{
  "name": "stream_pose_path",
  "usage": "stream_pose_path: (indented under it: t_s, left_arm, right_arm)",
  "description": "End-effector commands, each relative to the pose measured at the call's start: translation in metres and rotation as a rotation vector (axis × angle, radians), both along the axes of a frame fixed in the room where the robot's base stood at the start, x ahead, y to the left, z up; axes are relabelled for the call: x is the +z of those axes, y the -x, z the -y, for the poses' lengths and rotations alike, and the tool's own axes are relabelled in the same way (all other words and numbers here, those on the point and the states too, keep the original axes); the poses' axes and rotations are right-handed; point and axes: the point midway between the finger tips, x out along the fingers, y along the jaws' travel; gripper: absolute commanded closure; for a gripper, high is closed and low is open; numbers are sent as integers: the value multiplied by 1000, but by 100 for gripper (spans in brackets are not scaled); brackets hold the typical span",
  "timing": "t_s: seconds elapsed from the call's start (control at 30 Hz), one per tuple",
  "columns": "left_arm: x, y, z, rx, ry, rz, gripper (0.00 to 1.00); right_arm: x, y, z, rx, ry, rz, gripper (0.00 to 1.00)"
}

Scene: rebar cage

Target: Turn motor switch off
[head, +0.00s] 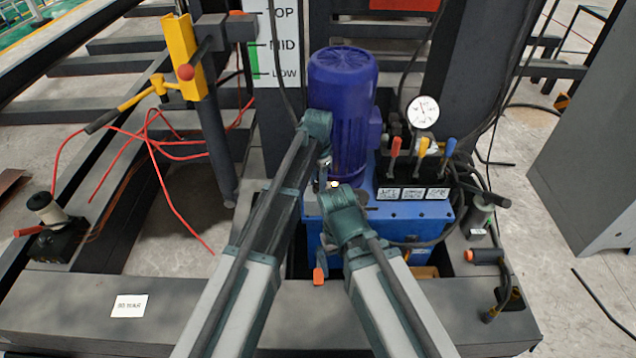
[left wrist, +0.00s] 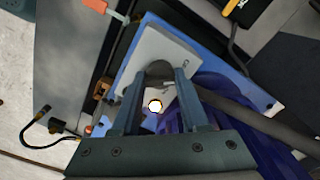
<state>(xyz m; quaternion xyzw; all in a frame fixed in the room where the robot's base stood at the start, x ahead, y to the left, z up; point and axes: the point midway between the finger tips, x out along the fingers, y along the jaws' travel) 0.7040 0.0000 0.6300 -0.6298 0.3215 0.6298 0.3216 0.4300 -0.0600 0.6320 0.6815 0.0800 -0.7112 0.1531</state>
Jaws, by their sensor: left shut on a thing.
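The motor switch is a dark round knob (left wrist: 160,70) on a pale grey box (left wrist: 178,48), seen in the left wrist view. My left gripper (left wrist: 160,88) has its two fingers closed on either side of this knob. A small glowing white lamp with an orange rim (left wrist: 155,106) shows between the fingers, and it is lit in the head view too (head: 335,184). In the head view my left gripper (head: 324,178) is down beside the blue motor (head: 342,85), and the knob is hidden. My right arm reaches in from the lower right, but its fingers do not show.
The blue pump unit (head: 380,212) carries red, yellow and blue levers (head: 423,150) and a round gauge (head: 423,112). A yellow post with a handle (head: 180,55) stands at left. Red cables (head: 170,200) hang there. A grey cabinet (head: 590,150) stands at right.

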Motion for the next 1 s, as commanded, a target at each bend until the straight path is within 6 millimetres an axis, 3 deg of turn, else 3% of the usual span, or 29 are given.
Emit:
stream_pose_path:
  t_s: [0.33,0.93,0.97,1.0]
  left_arm:
    - [0,0,0,144,0,0,100]
    - [0,0,0,175,0,0,100]
    - [0,0,0,175,0,0,52]
    - [0,0,0,175,0,0,45]
  right_arm:
    - [0,0,0,0,0,0,0]
    - [0,0,0,0,0,0,0]
    - [0,0,0,0,0,0,0]
    - [0,0,0,0,0,0,0]
